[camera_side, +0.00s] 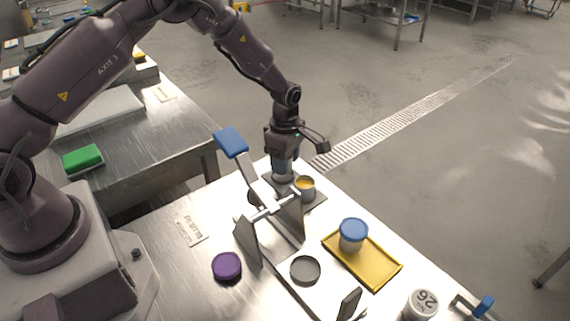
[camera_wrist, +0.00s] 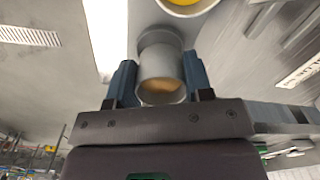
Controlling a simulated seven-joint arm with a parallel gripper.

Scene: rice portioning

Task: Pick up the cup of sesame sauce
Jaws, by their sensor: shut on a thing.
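My gripper (camera_wrist: 161,80) has its two blue fingers shut on a grey cup (camera_wrist: 163,70) with tan-brown sauce in it, one finger on each side. In the side view my gripper (camera_side: 284,168) points down at the far end of the table, and the held cup (camera_side: 283,179) is mostly hidden by the fingers. I cannot tell whether the cup touches the surface under it. A second cup (camera_side: 306,190) with yellow contents stands just to its right, and its rim also shows at the top of the wrist view (camera_wrist: 188,10).
A metal stand (camera_side: 247,243) and a blue-handled tool (camera_side: 231,142) are close in front. A yellow tray (camera_side: 377,272) bears a blue-lidded cup (camera_side: 352,235). A purple lid (camera_side: 227,266), a grey round dish (camera_side: 305,269) and a white jar (camera_side: 421,303) are nearer the camera.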

